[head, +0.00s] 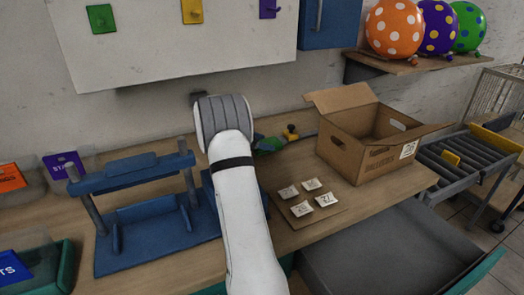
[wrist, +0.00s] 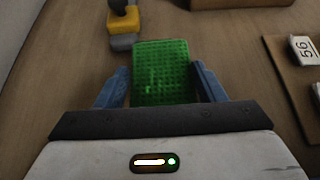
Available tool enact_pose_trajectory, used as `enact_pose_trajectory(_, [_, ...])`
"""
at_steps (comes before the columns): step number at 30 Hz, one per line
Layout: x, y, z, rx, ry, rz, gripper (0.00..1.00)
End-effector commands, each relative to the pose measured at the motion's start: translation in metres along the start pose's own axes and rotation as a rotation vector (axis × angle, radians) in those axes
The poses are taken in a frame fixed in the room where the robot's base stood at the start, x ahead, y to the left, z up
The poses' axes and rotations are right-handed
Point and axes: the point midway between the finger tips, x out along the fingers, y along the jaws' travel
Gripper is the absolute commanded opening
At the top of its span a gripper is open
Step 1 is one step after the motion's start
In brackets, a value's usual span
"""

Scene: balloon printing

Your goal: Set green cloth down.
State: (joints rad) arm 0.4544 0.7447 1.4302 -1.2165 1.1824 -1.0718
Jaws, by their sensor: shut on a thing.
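The green cloth (wrist: 161,70) is a bright green textured block shape in the wrist view. It sits between the two blue fingers of my gripper (wrist: 162,88), which is shut on it. In the head view, a bit of the green cloth (head: 268,145) shows just right of my white arm, over the wooden table. The arm hides most of my gripper there. I cannot tell whether the cloth touches the table.
A yellow and black stamp-like tool (head: 291,132) stands just beyond the cloth. An open cardboard box (head: 352,153) is to the right. A board with several numbered cards (head: 286,214) lies in front. A blue press frame (head: 127,240) stands at left.

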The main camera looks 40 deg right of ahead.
Motion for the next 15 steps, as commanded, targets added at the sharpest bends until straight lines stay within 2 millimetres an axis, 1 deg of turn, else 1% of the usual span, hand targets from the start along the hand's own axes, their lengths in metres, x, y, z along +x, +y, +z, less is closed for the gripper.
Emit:
enact_pose_trajectory(7, [0.016, -0.001, -0.029, -0.002, 0.001, -0.002, 0.41])
enact_pose_trajectory(15, [0.017, -0.001, -0.03, 0.001, 0.0, -0.001, 0.41])
